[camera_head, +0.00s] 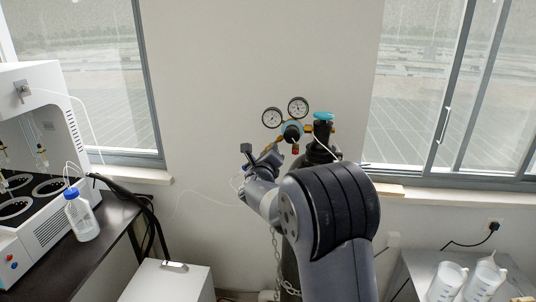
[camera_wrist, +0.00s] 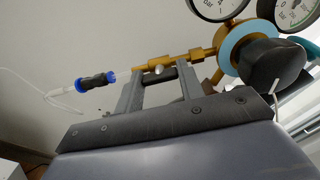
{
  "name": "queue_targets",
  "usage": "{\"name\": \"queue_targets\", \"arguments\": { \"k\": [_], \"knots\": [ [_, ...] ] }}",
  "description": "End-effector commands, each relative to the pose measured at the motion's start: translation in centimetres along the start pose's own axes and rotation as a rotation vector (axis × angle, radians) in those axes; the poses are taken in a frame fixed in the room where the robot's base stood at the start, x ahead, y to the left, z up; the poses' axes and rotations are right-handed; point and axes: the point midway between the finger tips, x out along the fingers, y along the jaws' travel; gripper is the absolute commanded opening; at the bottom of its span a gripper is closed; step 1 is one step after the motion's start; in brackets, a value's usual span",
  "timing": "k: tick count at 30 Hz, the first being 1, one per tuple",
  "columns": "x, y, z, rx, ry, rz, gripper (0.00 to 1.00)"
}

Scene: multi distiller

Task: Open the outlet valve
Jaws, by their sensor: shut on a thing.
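The outlet valve (camera_wrist: 160,75) shows in the wrist view as a small dark handle under a brass fitting. My gripper (camera_wrist: 157,84) has its two grey fingers on either side of this handle and is shut on it. In the head view my gripper (camera_head: 264,158) is at the left of the regulator (camera_head: 292,132), below its two gauges; the valve handle cannot be made out there. The brass outlet line runs left to a clear tube with a black-and-blue connector (camera_wrist: 95,81). How far the handle is turned cannot be told.
The dark gas cylinder (camera_head: 322,150) with a cyan top valve (camera_head: 323,117) stands behind my arm, with a chain (camera_head: 278,262) lower down. A white instrument (camera_head: 40,150) and a bottle (camera_head: 80,215) are on the left bench. White jugs (camera_head: 447,283) stand at the lower right.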

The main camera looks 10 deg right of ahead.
Motion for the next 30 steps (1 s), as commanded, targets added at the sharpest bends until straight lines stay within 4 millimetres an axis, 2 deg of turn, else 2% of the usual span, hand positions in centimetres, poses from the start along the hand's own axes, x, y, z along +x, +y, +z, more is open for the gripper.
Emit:
{"name": "queue_targets", "arguments": {
  "k": [2,3,10,20,25,30],
  "knots": [
    [0.0,0.0,0.1,-0.002,-0.001,-0.001,0.14],
    [0.0,0.0,0.1,-0.002,-0.001,-0.001,0.38],
    [0.0,0.0,0.0,-0.001,-0.001,0.0,0.57],
    [-0.3,0.1,0.0,0.0,-0.001,0.0,0.58],
    [-2.2,0.2,-0.1,0.0,-0.002,0.002,0.58],
    [-5.4,0.2,-0.1,0.001,-0.003,0.001,0.58]
  ]
}}
